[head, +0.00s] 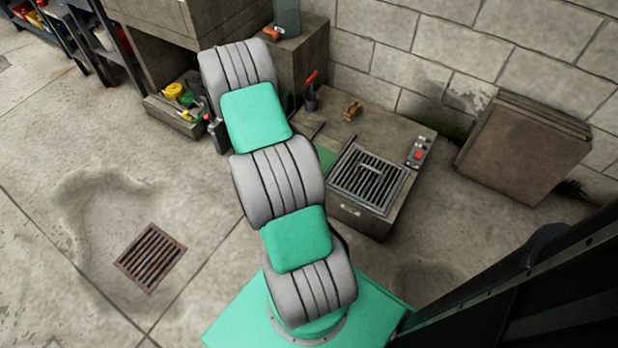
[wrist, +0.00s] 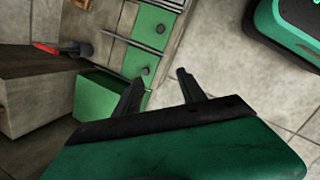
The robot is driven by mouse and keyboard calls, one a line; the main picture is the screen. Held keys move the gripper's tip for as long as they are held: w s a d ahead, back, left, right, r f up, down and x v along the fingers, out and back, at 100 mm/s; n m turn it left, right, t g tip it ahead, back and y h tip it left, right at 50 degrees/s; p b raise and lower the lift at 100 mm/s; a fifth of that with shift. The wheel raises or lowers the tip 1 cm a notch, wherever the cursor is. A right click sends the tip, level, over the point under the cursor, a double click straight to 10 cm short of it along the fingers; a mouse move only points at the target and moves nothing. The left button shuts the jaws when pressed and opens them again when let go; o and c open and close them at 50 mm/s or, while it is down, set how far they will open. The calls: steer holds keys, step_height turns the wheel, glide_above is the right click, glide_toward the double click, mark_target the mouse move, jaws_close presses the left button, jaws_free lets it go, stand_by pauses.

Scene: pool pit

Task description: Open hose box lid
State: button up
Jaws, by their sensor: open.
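In the wrist view my gripper (wrist: 160,84) is open, with two dark fingers spread and nothing between them. Beyond the fingers is a green-faced box (wrist: 133,62) with thin metal bars and small dark knobs. A plain green block or panel (wrist: 106,94) lies just left of the left finger. I cannot tell for certain which green part is the hose box lid, nor whether the fingers touch it. In the head view only a small green patch (head: 326,158) shows beside my arm. My arm hides most of that area and my gripper there.
A low concrete bench (head: 390,133) carries a metal grate (head: 369,179), a red-handled tool (head: 311,85), a wooden brush (head: 352,110) and a red-button switch (head: 419,152). Brown slabs (head: 522,150) lean at the wall. A floor drain (head: 150,257) lies left, amid open floor.

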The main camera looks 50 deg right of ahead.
steer(key=s+d+f+b, duration=0.2)
steer(key=d+f, duration=0.1)
steer(key=f, duration=0.5)
steer(key=s+d+f+n+g+b, duration=0.1)
steer(key=s+d+f+b, duration=0.1)
steer(key=f, duration=0.7)
steer(key=s+d+f+n+b, duration=0.1)
steer(key=s+d+f, duration=0.3)
steer(key=f, duration=0.5)
steer(key=shift+s+d+g+b, duration=0.2)
steer(key=shift+d+g+b, duration=0.1)
steer(key=shift+d+b, duration=0.6)
steer(key=shift+c, duration=0.2)
jaws_close()
steer(key=shift+s, duration=0.1)
